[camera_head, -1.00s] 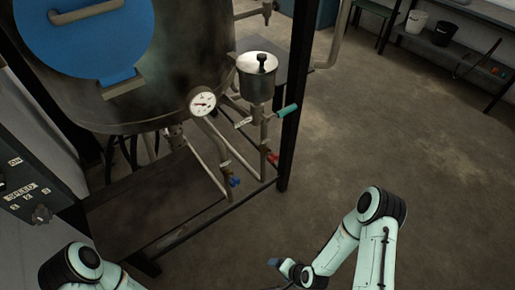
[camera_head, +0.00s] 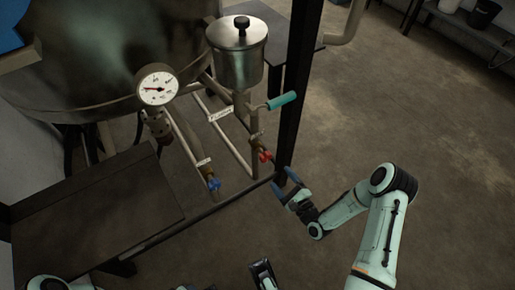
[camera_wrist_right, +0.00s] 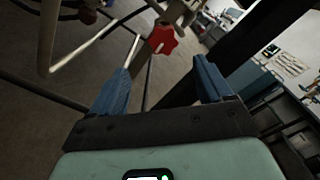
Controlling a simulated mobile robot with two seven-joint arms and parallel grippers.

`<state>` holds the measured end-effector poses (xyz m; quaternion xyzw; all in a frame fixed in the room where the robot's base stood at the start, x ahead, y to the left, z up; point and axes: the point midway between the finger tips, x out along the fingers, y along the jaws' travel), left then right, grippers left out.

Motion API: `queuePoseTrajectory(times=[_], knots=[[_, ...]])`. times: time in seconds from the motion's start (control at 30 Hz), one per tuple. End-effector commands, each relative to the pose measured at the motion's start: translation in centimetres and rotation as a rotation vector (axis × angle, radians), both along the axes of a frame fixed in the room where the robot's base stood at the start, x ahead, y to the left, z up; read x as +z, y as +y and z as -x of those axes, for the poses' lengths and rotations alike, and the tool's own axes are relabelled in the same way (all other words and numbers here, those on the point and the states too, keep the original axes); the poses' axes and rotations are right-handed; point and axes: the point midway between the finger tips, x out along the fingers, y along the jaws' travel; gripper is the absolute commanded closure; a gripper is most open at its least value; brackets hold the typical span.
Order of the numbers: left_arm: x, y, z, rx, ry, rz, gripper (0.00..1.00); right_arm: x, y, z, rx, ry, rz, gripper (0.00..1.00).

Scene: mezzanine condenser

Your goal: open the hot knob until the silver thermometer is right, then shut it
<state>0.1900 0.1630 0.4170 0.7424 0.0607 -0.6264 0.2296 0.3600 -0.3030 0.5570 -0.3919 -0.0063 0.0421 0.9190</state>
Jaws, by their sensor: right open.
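The hot knob, a red handle (camera_head: 265,156), sits on a pipe below the metal pot in the head view; it also shows in the right wrist view (camera_wrist_right: 163,40). The silver thermometer (camera_head: 157,85) is a round white dial with a metal rim on the tank's front. Its needle points to the left, but the numbers are too small to read. My right gripper (camera_head: 285,181) is open and empty, just below and right of the red knob. In the wrist view the knob is beyond the blue fingers (camera_wrist_right: 161,66), apart from them.
A blue knob (camera_head: 214,184) is on the neighbouring pipe, left of the red one. A teal lever (camera_head: 282,101) sticks out under the lidded metal pot (camera_head: 237,62). A dark upright post (camera_head: 299,85) stands close to the right. The floor at right is clear.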

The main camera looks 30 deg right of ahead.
Motion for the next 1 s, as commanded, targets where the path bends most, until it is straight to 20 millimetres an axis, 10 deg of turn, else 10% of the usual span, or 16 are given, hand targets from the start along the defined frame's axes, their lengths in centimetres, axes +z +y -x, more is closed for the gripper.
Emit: queuePoseTrajectory(times=[0.57,1.0], knots=[[-2.1,1.4,-2.7,0.028,-0.069,-0.035,0.57,0.1,0.4,-8.3,-0.003,-0.024,-0.023,0.21],[-4.3,1.8,-0.1,0.03,0.018,-0.032,0.57,0.2,0.7,-13.3,-0.004,-0.019,-0.023,0.21]])
